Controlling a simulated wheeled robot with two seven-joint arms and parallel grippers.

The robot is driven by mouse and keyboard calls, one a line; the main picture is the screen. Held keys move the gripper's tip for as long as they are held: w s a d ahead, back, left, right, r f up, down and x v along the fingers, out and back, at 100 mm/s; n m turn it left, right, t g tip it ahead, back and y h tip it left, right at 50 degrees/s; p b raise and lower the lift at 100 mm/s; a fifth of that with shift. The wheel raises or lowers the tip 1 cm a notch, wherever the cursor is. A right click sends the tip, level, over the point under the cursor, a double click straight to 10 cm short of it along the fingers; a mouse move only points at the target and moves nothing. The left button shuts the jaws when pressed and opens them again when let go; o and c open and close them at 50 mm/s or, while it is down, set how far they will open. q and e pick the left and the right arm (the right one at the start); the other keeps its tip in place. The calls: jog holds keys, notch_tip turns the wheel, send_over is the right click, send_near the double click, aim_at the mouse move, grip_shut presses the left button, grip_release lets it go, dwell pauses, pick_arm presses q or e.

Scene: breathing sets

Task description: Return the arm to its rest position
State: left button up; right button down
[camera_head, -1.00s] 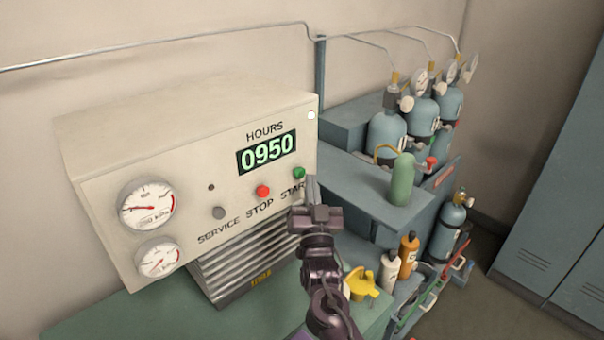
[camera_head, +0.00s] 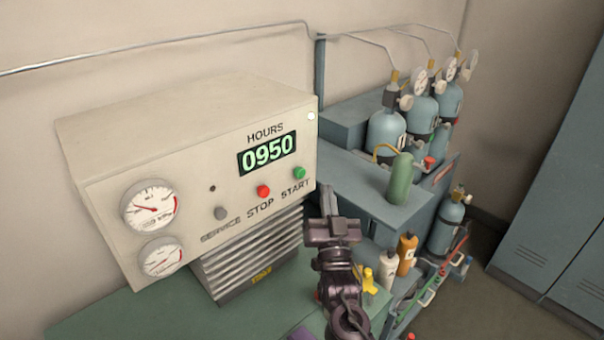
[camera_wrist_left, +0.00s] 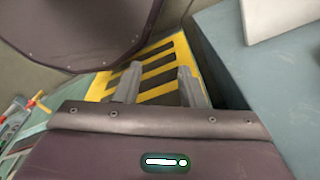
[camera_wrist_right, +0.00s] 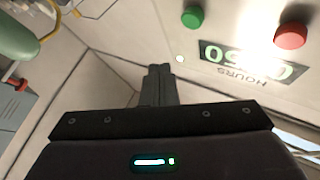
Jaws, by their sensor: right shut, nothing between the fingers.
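My right gripper (camera_head: 328,196) is shut and empty in the head view, in front of the lower right corner of the cream control panel (camera_head: 110,165). It is below and to the right of the green START button (camera_head: 299,173) and apart from it. In the right wrist view its fingers (camera_wrist_right: 159,76) are together, with the green button (camera_wrist_right: 192,17) and the red button (camera_wrist_right: 290,37) beyond them. My left gripper (camera_wrist_left: 155,82) shows only in the left wrist view. Its fingers are apart and empty, over a yellow and black striped surface (camera_wrist_left: 158,50).
The panel display (camera_head: 267,153) reads 0950. Two gauges (camera_head: 150,207) are at its left. A green cylinder (camera_head: 401,178) stands on a blue-grey shelf at right. White and orange bottles (camera_head: 407,254) and a yellow item (camera_head: 369,282) are close to my right arm. Open floor (camera_head: 470,310) lies right.

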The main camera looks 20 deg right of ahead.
dwell(0.4)
jog(key=s+a+f+n+g+y, duration=0.3)
jog(key=s+a+f+g+y, duration=0.1)
jog(key=s+f+g, duration=0.3)
jog(key=s+a+f+n+g+y, duration=0.35)
jog(key=s+f+g, duration=0.25)
jog(key=f, duration=0.2)
jog(key=s+a+f+n+g, duration=0.1)
jog(key=s+f+n+g, duration=0.15)
jog(key=s+g, duration=0.6)
jog(key=s+f+t+b, duration=0.1)
jog(key=s+f+b, duration=0.1)
jog(key=f, duration=1.5)
jog(key=s+f+b, duration=0.1)
jog(key=s+f, duration=0.2)
jog(key=f, duration=1.3)
jog(key=s+d+f+b, duration=0.2)
jog(key=s+d+f, duration=0.1)
jog(key=s+f, duration=1.6)
jog(key=shift+d+f+g, duration=0.2)
jog(key=shift+f+g, duration=0.25)
jog(key=shift+f, duration=0.05)
